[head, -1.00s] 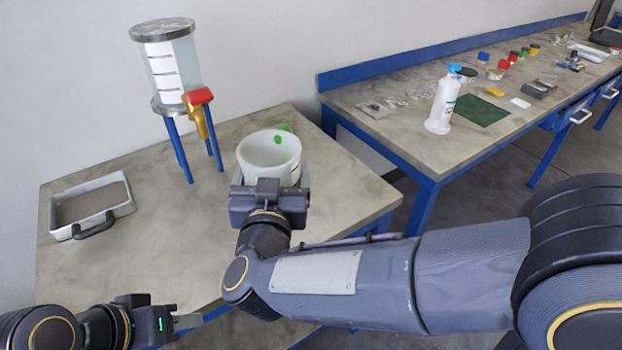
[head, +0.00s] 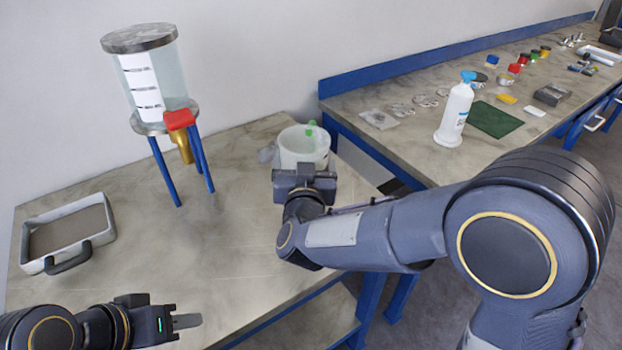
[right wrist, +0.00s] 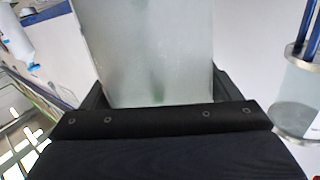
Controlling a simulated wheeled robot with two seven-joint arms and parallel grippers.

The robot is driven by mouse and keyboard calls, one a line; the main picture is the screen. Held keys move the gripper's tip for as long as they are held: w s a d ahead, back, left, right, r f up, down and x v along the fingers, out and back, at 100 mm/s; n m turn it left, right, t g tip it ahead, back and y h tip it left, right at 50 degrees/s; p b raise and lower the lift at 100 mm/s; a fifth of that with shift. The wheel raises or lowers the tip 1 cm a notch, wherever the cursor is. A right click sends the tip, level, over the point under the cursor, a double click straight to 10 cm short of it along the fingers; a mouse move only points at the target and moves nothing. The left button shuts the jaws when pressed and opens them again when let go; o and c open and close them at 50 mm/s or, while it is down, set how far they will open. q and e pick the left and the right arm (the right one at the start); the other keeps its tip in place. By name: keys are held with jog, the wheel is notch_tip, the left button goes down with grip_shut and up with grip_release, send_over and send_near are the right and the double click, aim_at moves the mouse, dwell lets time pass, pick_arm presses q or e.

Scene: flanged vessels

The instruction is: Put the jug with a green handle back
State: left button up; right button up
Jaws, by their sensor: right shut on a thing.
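The whitish translucent jug (head: 303,150) is upright at the back right of the near table, with its green handle (head: 310,130) at the far side. My right gripper (head: 303,168) is shut on the jug from the near side. In the right wrist view the jug's wall (right wrist: 150,50) fills the space between the fingers, with a faint green patch showing through. I cannot tell whether the jug's base touches the table. My left gripper (head: 187,321) is away from it at the lower left, seen side-on, with no object visible in it.
A glass vessel (head: 155,85) on blue legs, with a red-handled brass tap (head: 181,140), stands left of the jug. A white-rimmed tray (head: 68,232) lies at the far left. The table's middle is clear.

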pick_arm(q)
jog(key=shift+f, duration=0.15)
pick_arm(e)
jog(key=shift+w+d+f, duration=0.3)
jog(key=shift+w+f, duration=0.15)
jog(key=shift+f, duration=0.15)
jog(key=shift+w+d+f, duration=0.25)
jog(key=shift+w+f, duration=0.15)
jog(key=shift+f, duration=0.15)
pick_arm(q)
jog(key=shift+f, duration=0.2)
pick_arm(e)
jog(key=shift+w+d+f, duration=0.1)
jog(key=shift+w+f, duration=0.05)
jog(key=shift+f, duration=0.8)
jog(key=shift+w+d+f, duration=0.1)
jog(key=shift+f, duration=0.85)
pick_arm(q)
jog(key=shift+b, duration=0.3)
jog(key=shift+f, duration=0.15)
pick_arm(e)
jog(key=shift+f, duration=0.15)
jog(key=o, duration=1.6)
jog(key=shift+c, duration=0.2)
